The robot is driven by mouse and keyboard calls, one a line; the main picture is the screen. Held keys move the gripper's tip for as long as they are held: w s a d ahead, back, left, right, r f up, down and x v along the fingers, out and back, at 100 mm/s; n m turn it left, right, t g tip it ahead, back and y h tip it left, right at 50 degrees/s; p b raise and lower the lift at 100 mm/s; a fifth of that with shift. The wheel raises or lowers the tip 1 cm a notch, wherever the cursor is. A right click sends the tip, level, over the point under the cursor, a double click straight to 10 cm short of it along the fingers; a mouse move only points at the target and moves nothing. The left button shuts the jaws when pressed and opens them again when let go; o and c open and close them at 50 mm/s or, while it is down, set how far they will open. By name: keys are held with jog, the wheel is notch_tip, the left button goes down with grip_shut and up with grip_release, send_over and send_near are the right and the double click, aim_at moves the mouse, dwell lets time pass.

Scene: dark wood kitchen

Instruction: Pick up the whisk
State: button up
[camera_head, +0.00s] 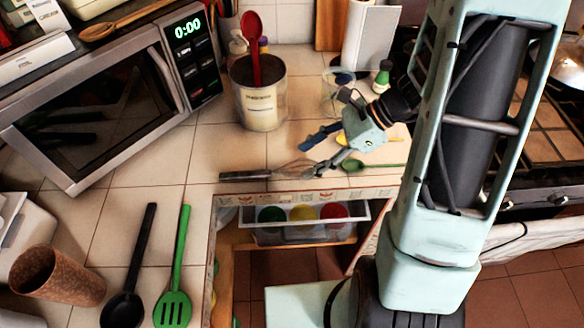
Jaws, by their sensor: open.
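The whisk (244,176) lies on the tiled counter near its front edge, with its dark handle to the left and its wire head to the right. My gripper (311,158) comes in from the right, low over the counter, at the wire end of the whisk. Its two fingers are spread apart, with nothing seen between them. The lower fingertip overlaps the tip of the wires in the picture; I cannot tell whether it touches them.
A green spoon (374,166) lies right of the whisk. A metal canister (262,108) with a red spoon stands behind it. An open drawer (355,226) with coloured cups is below the counter edge. A microwave (90,125) stands left; a black ladle (141,253) and green spatula (179,262) lie front left.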

aim_at(303, 163)
jog(key=x, duration=0.5)
jog(key=shift+s, duration=0.1)
jog(key=shift+d, duration=0.1)
jog(key=c, duration=1.3)
